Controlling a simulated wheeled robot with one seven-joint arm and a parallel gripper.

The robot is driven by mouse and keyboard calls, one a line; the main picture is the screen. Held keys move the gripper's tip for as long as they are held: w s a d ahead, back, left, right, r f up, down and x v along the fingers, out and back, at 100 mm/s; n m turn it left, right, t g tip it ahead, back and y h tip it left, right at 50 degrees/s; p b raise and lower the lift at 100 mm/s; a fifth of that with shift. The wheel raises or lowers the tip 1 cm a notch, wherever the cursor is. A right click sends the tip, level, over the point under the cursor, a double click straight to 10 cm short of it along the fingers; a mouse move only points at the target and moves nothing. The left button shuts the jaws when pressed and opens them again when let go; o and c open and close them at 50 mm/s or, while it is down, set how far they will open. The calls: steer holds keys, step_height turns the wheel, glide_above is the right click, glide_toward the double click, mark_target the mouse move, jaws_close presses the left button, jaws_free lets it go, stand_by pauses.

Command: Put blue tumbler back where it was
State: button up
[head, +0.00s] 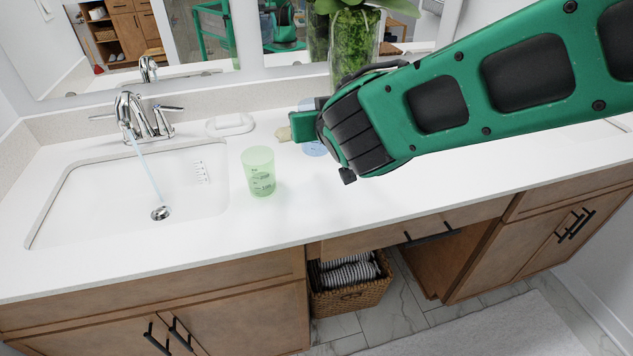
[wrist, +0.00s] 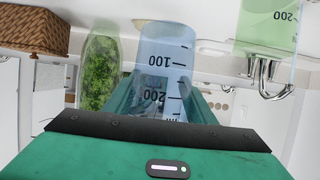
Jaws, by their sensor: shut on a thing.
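The blue tumbler (head: 314,150) is translucent, with dark measuring marks. It stands roughly upright at the counter's middle, mostly hidden behind my gripper (head: 306,124) in the head view. In the wrist view the tumbler (wrist: 166,50) sits between the two green fingers of my gripper (wrist: 163,100), which is shut on it. I cannot tell whether its base touches the counter (head: 330,215). A similar green tumbler (head: 258,171) stands on the counter to the left, beside the sink; it also shows in the wrist view (wrist: 268,30).
The sink (head: 110,205) with a running faucet (head: 133,115) is at left. A white looped object (head: 230,125) and a small beige object (head: 283,134) lie behind the green tumbler. A glass vase with greenery (head: 354,50) stands behind my gripper. The front counter is clear.

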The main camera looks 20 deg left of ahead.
steer(key=shift+f, duration=5.05)
steer(key=shift+f, duration=0.15)
steer(key=o, duration=1.1)
